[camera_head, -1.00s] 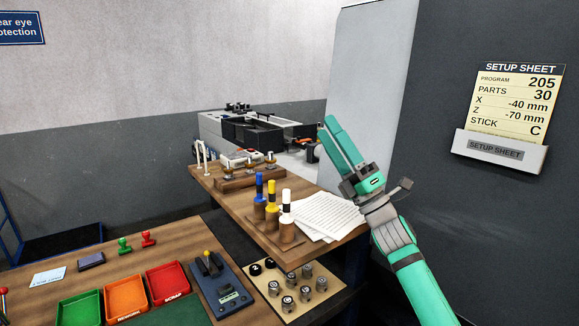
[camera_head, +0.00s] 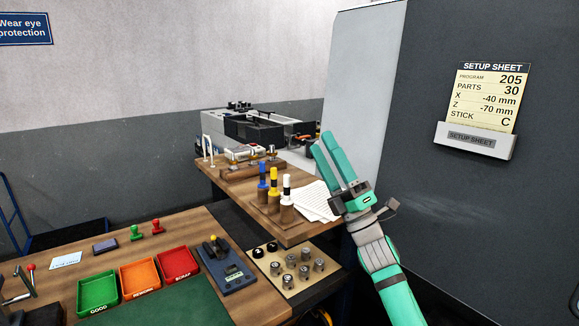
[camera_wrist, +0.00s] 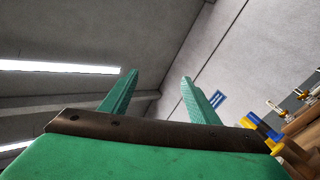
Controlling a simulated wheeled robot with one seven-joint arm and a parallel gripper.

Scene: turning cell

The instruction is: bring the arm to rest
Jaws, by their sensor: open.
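My gripper (camera_head: 334,160) is at the end of my green arm, right of centre in the head view. Its two green fingers point up and stand apart, with nothing between them. It is raised in front of the papers (camera_head: 316,200) at the right end of the wooden bench and hides part of them. In the wrist view my gripper (camera_wrist: 158,92) also shows its two fingers spread and empty, against the grey wall and ceiling.
The setup sheet (camera_head: 485,97) hangs on the dark panel at right. Bottles with blue, yellow and white tops (camera_head: 273,181) stand on the bench left of my gripper. Green (camera_head: 98,292), orange and red trays lie at lower left. A board of round parts (camera_head: 292,285) is below.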

